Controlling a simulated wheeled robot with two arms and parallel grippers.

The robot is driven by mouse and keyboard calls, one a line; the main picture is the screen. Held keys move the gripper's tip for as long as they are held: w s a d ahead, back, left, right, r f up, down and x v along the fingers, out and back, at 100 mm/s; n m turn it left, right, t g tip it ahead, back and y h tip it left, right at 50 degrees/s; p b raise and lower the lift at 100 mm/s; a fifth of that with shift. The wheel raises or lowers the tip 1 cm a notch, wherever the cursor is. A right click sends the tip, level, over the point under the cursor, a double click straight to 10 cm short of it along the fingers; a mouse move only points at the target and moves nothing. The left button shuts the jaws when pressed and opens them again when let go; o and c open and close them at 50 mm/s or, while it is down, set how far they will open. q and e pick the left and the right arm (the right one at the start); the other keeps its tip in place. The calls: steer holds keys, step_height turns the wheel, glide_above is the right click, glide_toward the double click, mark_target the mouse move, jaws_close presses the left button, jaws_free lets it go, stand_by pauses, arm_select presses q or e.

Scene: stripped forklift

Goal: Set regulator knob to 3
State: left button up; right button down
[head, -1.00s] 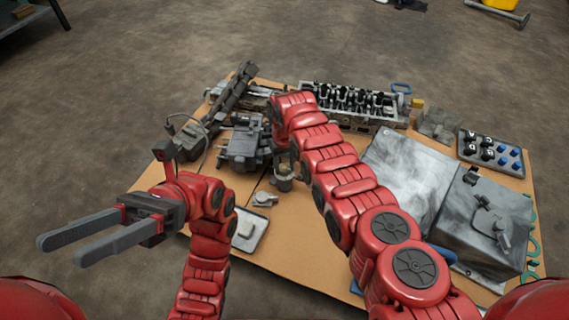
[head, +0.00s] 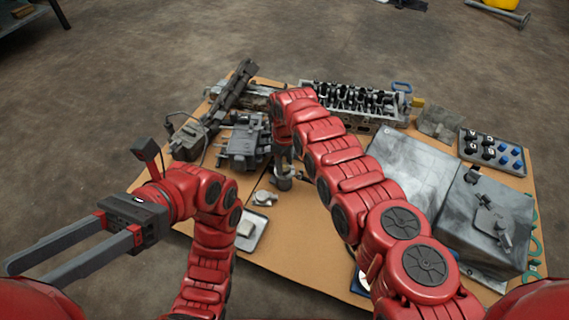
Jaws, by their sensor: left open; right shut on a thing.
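A small upright metal fitting with a round body, which looks like the regulator (head: 283,182), stands near the middle of the cardboard-covered bench. My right gripper (head: 283,158) points down onto its top and is shut on it. The wrist hides most of the fingers, and the knob and its numbers cannot be read. My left gripper (head: 30,276) is open and empty, out over the floor left of the bench.
A cylinder head (head: 352,102) lies at the back, with dark machine parts (head: 244,142) at left. A small tray (head: 252,232) and a loose metal part (head: 265,198) lie in front of the fitting. A grey metal box (head: 485,225) and a socket tray (head: 492,150) are at right.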

stand_by(0.3)
steer(key=shift+c, duration=1.7)
jaws_free()
